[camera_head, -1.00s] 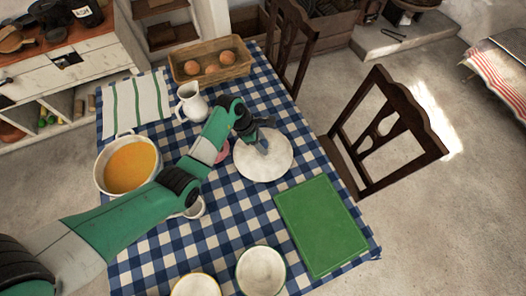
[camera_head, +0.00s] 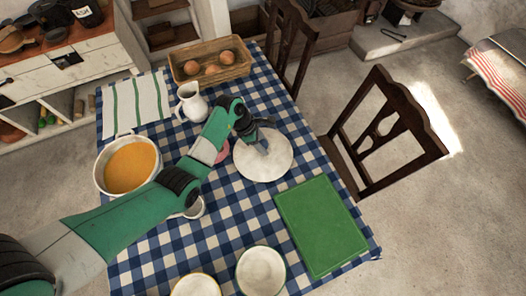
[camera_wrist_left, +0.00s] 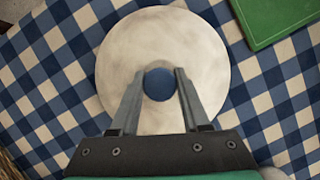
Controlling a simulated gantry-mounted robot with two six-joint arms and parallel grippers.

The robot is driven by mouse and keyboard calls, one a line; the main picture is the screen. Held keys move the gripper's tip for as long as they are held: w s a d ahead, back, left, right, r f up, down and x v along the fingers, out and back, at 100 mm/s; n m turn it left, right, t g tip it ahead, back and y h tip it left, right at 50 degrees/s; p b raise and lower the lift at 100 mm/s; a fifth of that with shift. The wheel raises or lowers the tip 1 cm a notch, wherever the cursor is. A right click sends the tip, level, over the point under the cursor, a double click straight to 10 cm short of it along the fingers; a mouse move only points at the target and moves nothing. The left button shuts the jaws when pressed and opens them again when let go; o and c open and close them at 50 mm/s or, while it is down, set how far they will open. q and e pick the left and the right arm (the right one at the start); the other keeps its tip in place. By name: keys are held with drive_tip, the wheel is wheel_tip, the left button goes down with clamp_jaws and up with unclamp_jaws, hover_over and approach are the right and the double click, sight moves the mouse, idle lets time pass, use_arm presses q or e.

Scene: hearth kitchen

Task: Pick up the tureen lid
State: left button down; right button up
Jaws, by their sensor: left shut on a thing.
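The tureen lid is a round white disc (camera_head: 272,163) with a blue knob, on the checked tablecloth near the table's right side. In the left wrist view the lid (camera_wrist_left: 188,52) fills the middle, its blue knob (camera_wrist_left: 159,84) between my fingers. My left gripper (camera_head: 262,143) is over the lid and shut on the knob. It also shows in the left wrist view (camera_wrist_left: 157,86). The tureen (camera_head: 130,165), a white pot with orange soup, stands uncovered at the table's left. I cannot tell whether the lid is touching the cloth. My right gripper is not in view.
A green board (camera_head: 320,225) lies just below the lid. A white jug (camera_head: 190,103) and an egg basket (camera_head: 240,68) stand toward the back. Two bowls, one of them here (camera_head: 260,271), sit at the front. A wooden chair (camera_head: 385,130) stands at right.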

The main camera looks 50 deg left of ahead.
use_arm(q)
drive_tip(key=shift+r, duration=0.1)
drive_tip(key=shift+r+p, duration=0.3)
drive_tip(key=shift+r, duration=0.15)
wheel_tip(320, 180, up, 3)
drive_tip(key=shift+f+p, duration=0.1)
drive_tip(key=shift+p, duration=0.75)
drive_tip(key=s+d+r+p, duration=0.3)
drive_tip(key=s+r, duration=0.1)
drive_tip(key=s, duration=0.2)
drive_tip(key=s+d+r+p, duration=0.3)
drive_tip(key=s+r+p, duration=0.1)
drive_tip(key=s+r, duration=0.1)
drive_tip(key=shift+s, duration=0.85)
